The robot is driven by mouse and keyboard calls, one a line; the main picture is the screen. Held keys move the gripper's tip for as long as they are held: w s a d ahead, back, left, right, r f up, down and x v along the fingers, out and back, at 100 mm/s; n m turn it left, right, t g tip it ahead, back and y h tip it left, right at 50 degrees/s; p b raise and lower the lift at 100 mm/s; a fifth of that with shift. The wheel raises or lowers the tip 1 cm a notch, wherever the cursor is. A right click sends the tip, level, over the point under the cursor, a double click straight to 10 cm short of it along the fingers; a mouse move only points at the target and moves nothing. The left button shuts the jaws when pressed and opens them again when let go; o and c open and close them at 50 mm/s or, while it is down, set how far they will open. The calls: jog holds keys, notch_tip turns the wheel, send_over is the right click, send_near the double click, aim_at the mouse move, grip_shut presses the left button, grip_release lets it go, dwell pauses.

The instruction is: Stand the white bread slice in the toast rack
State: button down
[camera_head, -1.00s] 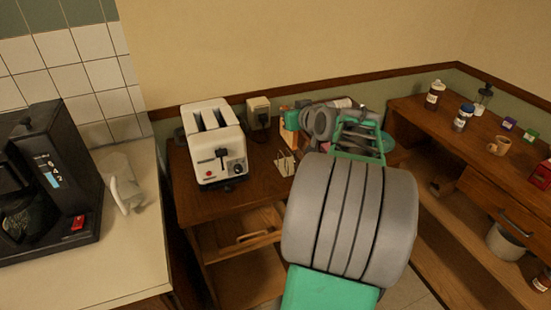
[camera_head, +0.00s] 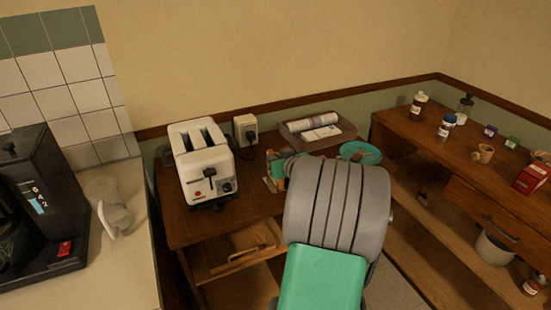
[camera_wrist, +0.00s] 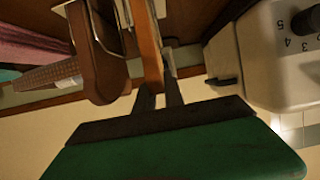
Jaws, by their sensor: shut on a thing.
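In the wrist view my gripper (camera_wrist: 160,92) is shut on a slice seen edge-on, with an orange-brown crust. I take it to be the white bread slice (camera_wrist: 149,48); its pale faces barely show. Thin pale wires of the toast rack (camera_wrist: 126,12) show beside the slice. A darker brown rounded piece (camera_wrist: 101,65) stands just left of the slice, apart from it. I cannot tell whether the held slice sits between the rack's wires. In the head view my arm hides the gripper, the slice and most of the rack (camera_head: 269,184).
The white toaster (camera_head: 203,165) stands left of the rack and shows close at the right in the wrist view (camera_wrist: 270,60).

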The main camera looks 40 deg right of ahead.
jog(key=c, duration=1.4)
grip_release()
jog(key=shift+c, duration=0.2)
jog(key=shift+r+p, duration=0.3)
jog(key=shift+p, duration=0.1)
jog(key=b+v, duration=0.2)
jog(key=v, duration=0.9)
jog(key=w+a+f+n+g+y, duration=0.1)
jog(key=w+a+f+g+y, duration=0.1)
jog(key=a, duration=0.6)
jog(key=w+a+f+n+g+y, duration=0.1)
jog(key=a+f+g+y, duration=0.15)
jog(key=a, duration=0.55)
jog(key=s+a+f+g, duration=0.2)
jog(key=s+a, duration=0.3)
jog(key=a, duration=0.3)
jog(key=s+a+f+n+g, duration=0.1)
jog(key=s+a+f+g, duration=0.1)
jog(key=s+a, duration=0.4)
jog(key=a+g, duration=0.1)
jog(key=a, duration=0.2)
jog(key=shift+h, duration=0.35)
